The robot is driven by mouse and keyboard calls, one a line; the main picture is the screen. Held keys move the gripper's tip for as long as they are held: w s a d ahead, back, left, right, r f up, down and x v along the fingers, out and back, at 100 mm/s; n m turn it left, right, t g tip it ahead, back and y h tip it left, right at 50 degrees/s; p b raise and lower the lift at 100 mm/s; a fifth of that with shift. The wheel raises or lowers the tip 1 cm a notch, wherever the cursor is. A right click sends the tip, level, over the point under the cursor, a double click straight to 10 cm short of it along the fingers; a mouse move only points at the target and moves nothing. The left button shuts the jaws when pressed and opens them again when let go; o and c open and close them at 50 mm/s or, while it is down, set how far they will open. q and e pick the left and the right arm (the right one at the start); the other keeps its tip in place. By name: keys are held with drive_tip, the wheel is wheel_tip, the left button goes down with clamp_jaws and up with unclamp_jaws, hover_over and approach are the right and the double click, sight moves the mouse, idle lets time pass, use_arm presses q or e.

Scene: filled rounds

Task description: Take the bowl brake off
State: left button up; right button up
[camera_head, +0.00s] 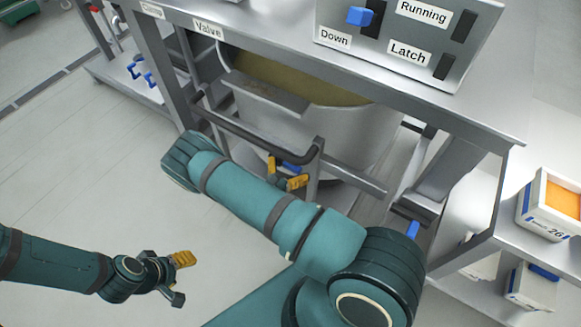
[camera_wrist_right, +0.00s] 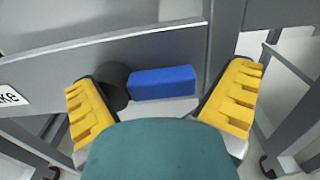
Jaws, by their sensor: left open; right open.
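The bowl brake shows in the right wrist view as a blue handle (camera_wrist_right: 162,83) on a round black hub (camera_wrist_right: 114,86), on a grey metal bar. A label (camera_wrist_right: 10,96) on that bar is cut off and reads "ke". My left gripper (camera_head: 181,279) is open and empty over the floor at lower left.
A large grey bowl (camera_head: 345,145) stands under the metal bench. A control panel (camera_head: 410,35) has a blue switch and labels "Down", "Running" and "Latch". A dark rail (camera_head: 255,140) runs close above my right gripper. A white bin (camera_head: 548,205) sits on the right shelf. The left floor is clear.

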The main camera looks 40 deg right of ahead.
drive_tip(key=shift+d, duration=0.1)
drive_tip(key=c, duration=1.2)
drive_tip(key=shift+c, duration=0.3)
